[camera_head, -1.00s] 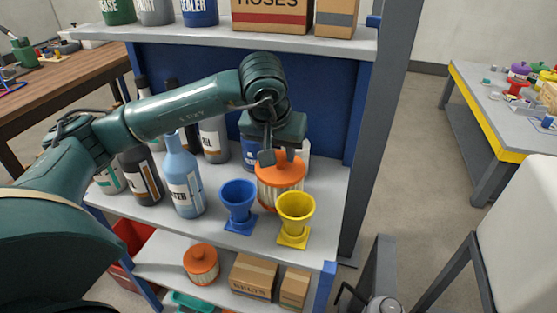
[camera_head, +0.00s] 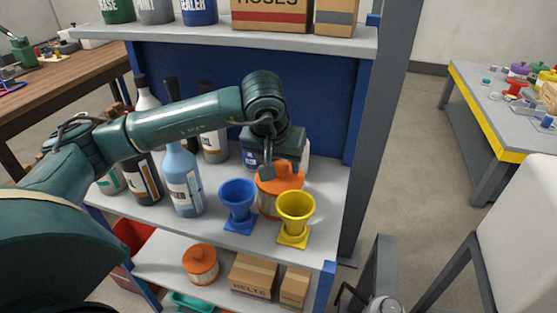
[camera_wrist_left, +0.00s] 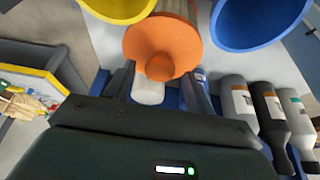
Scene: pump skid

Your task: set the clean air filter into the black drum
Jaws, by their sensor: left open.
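An air filter with an orange cap and knob and a pale pleated body (camera_head: 267,203) stands upright on the middle shelf, behind two funnels. My left gripper (camera_head: 281,171) is open and points down at its cap. In the left wrist view the orange cap (camera_wrist_left: 178,38) lies just beyond the open left fingers (camera_wrist_left: 160,88), with its knob towards the gap. I cannot tell whether a finger touches it. A second orange-capped filter (camera_head: 201,265) stands on the lower shelf. I cannot make out a black drum. My right gripper is out of view.
A blue funnel (camera_head: 238,200) and a yellow funnel (camera_head: 295,209) stand close in front of the filter. Several bottles (camera_head: 183,180) crowd the shelf at left. A grey post (camera_head: 378,130) rises at right. Boxes (camera_head: 253,275) sit on the lower shelf.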

